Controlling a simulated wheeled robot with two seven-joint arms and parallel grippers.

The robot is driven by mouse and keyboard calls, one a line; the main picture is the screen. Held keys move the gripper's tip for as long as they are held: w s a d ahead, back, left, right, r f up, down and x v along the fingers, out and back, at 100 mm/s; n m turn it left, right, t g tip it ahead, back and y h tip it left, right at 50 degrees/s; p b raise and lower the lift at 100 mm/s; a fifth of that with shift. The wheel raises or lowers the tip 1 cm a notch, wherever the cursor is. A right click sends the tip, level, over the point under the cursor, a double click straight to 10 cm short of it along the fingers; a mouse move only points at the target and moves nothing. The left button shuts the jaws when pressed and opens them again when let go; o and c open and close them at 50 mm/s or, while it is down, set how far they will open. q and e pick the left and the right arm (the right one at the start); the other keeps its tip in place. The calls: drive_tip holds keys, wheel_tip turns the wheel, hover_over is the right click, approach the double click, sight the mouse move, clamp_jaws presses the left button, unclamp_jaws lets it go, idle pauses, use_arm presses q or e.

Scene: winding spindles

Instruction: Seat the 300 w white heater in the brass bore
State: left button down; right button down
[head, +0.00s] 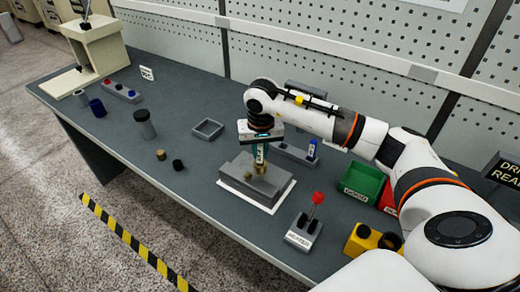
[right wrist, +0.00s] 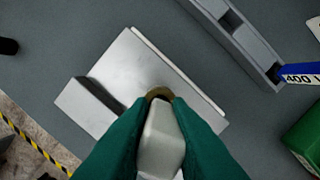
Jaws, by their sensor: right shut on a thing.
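My right gripper (head: 261,152) is shut on the white heater, which stands roughly upright between the teal fingers. In the right wrist view the heater (right wrist: 162,138) fills the gap between the fingertips (right wrist: 158,108). Its lower end is at the brass bore (right wrist: 158,92), of which only a curved rim shows. I cannot tell how deep the heater sits in it. The bore is on a grey metal block (head: 240,178), which lies on a white plate. The heater's wattage mark is not readable. My left gripper is not in view.
A grey rack with a blue heater (head: 311,149) marked 400 stands behind the block. A stand with a red knob (head: 317,198) is in front to the right, near a green bin (head: 363,181) and a yellow holder (head: 364,240). A square grey tray (head: 207,129) lies left.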

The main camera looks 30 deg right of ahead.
drive_tip(key=c, duration=1.3)
unclamp_jaws()
drive_tip(key=r, duration=0.4)
drive_tip(key=s+r+b, duration=0.1)
drive_tip(key=r, duration=0.3)
drive_tip(key=r+b, duration=0.1)
drive_tip(key=r, duration=0.3)
drive_tip(key=shift+s+a, duration=0.15)
drive_tip(key=shift+a, duration=0.15)
drive_tip(key=shift+f, duration=0.1)
